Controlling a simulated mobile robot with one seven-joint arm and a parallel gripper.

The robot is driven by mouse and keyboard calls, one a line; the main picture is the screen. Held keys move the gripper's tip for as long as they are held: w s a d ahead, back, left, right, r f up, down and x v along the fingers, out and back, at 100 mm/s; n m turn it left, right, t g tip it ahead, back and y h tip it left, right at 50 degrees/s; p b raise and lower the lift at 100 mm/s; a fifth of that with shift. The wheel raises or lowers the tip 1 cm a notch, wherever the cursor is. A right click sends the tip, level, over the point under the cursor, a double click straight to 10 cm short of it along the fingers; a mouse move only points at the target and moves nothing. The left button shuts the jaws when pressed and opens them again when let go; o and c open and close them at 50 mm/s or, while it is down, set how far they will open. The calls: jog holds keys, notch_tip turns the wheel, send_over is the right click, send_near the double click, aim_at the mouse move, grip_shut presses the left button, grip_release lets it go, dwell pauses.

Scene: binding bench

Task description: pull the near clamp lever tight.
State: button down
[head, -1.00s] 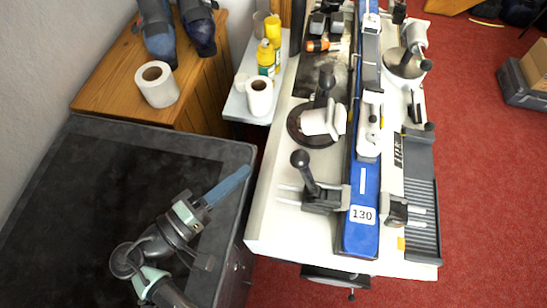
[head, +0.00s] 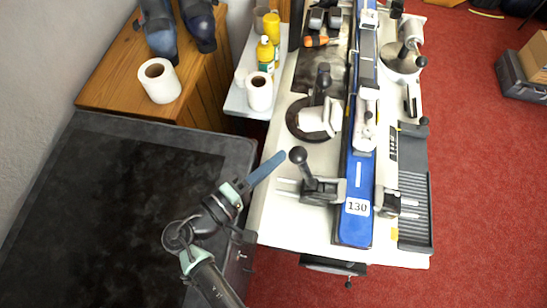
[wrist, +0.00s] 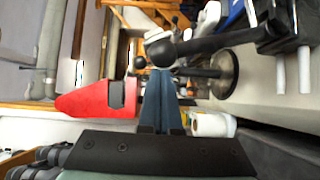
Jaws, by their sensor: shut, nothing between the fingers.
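The near clamp lever (head: 304,167) is a black handle with a round ball knob. It stands up from the near clamp (head: 324,191), beside the blue ski-like beam (head: 355,218) marked 130. My gripper (head: 281,156) is shut and empty, its blue fingers pointing at the knob from the left. In the head view the fingertips sit close beside the knob; I cannot tell whether they touch. In the wrist view my blue fingers (wrist: 160,85) point up toward the lever's ball knob (wrist: 163,53), whose handle runs right to the clamp (wrist: 278,25).
A dark-topped cabinet (head: 90,200) lies left. Paper rolls (head: 259,92) and yellow bottles (head: 265,52) stand behind. Red carpet (head: 480,180) is open on the right.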

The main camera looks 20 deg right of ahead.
jog(key=shift+s+d+r+m+y+p, duration=0.35)
jog(key=shift+s+d+r+p, duration=0.25)
jog(key=shift+d+p, duration=0.2)
jog(key=s+d+r+m+y+p, duration=0.1)
jog(key=s+d+m+y+p, duration=0.2)
jog(key=d, duration=0.4)
jog(key=shift+s+d+r+m, duration=0.2)
jog(key=shift+s+m, duration=0.35)
jog(key=shift+s, duration=0.45)
jog(key=shift+y, duration=0.25)
